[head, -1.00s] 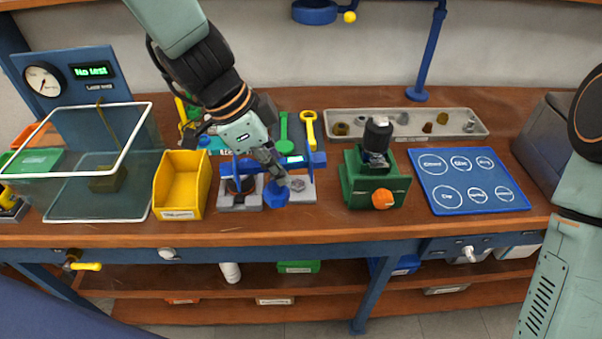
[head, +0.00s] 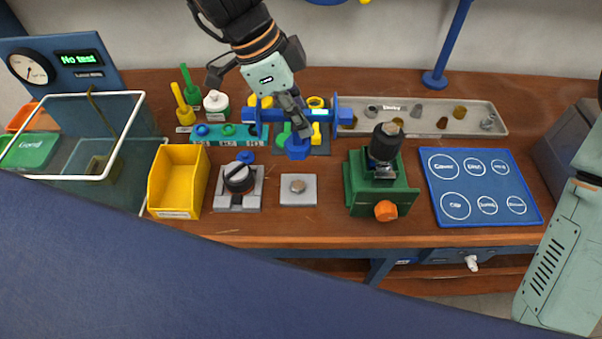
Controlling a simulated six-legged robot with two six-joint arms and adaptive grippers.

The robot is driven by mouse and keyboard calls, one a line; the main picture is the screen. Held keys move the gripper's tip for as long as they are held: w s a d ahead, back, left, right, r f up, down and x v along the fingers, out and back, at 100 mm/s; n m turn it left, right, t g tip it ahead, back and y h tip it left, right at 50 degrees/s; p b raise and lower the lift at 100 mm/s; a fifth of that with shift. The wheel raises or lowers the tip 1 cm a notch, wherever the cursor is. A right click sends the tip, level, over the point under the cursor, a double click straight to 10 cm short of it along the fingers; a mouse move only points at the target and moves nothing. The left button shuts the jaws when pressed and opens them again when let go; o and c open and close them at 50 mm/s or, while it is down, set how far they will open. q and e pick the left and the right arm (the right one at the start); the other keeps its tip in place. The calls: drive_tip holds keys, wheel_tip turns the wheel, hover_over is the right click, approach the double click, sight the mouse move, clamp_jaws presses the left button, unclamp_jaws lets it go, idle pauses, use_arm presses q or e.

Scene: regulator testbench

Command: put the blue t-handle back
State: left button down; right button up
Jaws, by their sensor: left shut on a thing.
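The blue t-handle (head: 297,149) is in my left gripper (head: 294,118), which is shut on it in the head view. Its crossbar runs left to right and its thick blue end points down. It appears held above the bench, in front of a dark mat (head: 318,150) with green and yellow handled tools, which it partly hides. The gripper's fingertips are partly hidden against the handle. Part of my right arm shows at the right edge, but its gripper is out of view.
A teal rack (head: 240,139) lies left of the t-handle. A yellow bin (head: 177,181), a grey fixture with black knob (head: 239,181), a grey block (head: 298,190) and a green regulator stand (head: 382,187) line the front. A blue board (head: 478,187) and grey tray (head: 470,104) are right.

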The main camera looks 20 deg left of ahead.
sight(306, 147)
use_arm(q)
drive_tip(key=f, duration=0.3)
drive_tip(key=s+f, duration=0.1)
drive_tip(key=f, duration=0.1)
drive_tip(key=shift+d, duration=0.3)
drive_tip(key=shift+d+f, duration=0.15)
drive_tip(key=shift+f, duration=0.15)
drive_tip(key=f, duration=0.2)
drive_tip(key=a+f+b, duration=0.1)
drive_tip(key=f, duration=0.1)
drive_tip(key=shift+w, duration=0.25)
drive_tip(key=shift+s+d, duration=0.15)
drive_tip(key=shift+d, duration=0.25)
drive_tip(key=shift+a+f, duration=0.2)
drive_tip(key=shift+a, duration=0.05)
drive_tip(key=c, duration=1.8)
unclamp_jaws()
drive_tip(key=shift+a+f+b, duration=0.1)
drive_tip(key=shift+b, duration=0.2)
drive_tip(key=o, duration=0.3)
drive_tip(key=shift+o, duration=0.8)
drive_tip(key=shift+d, duration=0.3)
